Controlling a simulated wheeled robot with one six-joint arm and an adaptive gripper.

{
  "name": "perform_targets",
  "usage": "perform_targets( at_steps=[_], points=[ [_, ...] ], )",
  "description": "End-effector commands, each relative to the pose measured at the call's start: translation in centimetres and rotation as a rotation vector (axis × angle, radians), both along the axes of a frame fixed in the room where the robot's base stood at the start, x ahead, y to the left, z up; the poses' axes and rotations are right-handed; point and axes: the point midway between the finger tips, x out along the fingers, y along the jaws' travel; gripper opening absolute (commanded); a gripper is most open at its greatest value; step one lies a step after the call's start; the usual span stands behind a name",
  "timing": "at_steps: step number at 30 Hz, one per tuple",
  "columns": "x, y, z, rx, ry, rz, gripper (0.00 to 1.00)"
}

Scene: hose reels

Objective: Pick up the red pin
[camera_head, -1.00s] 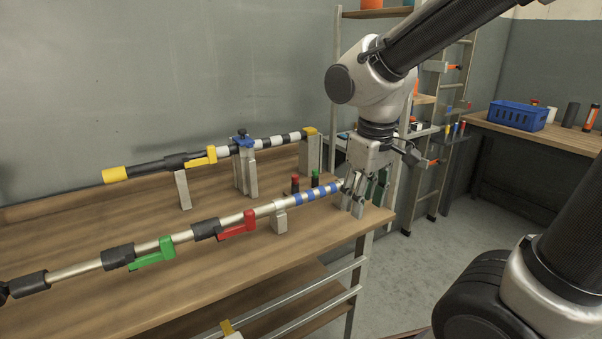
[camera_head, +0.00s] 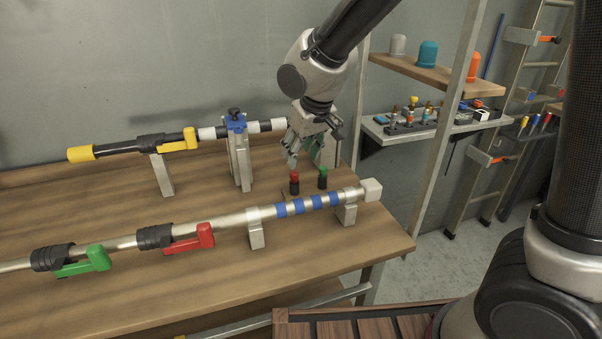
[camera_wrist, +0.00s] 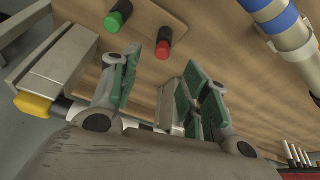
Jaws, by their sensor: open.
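The red pin (camera_head: 294,182) stands upright on the workbench, with a red top and a dark body. It also shows in the wrist view (camera_wrist: 163,46), beyond the fingers and near the gap between them. A green pin (camera_head: 322,177) stands just to its right; in the wrist view the green pin (camera_wrist: 117,17) is left of the red one. My gripper (camera_head: 304,160) is open and empty, above and behind the two pins in the head view. Its green-padded fingers (camera_wrist: 160,92) are apart in the wrist view and do not touch the red pin.
A silver pole with blue bands (camera_head: 310,204) lies on supports in front of the pins. A black-and-white pole (camera_head: 207,133) with a blue clamp (camera_head: 236,122) lies behind on the left. A shelf of small parts (camera_head: 430,120) stands right. The workbench (camera_head: 200,275) is clear in front.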

Motion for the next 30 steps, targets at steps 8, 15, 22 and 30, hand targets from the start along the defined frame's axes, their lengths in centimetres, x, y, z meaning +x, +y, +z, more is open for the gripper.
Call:
perform_targets(
  at_steps=[8, 15, 22, 30],
  points=[
    [0.8, 0.6, -2.2, 0.014, -0.001, -0.019, 0.46],
    [1.5, 0.9, -5.7, 0.013, 0.001, -0.019, 0.46],
    [2.2, 1.4, -7.4, 0.016, -0.002, -0.02, 0.46],
    [2.2, 1.4, -7.3, 0.016, -0.002, -0.02, 0.29]
  ],
)
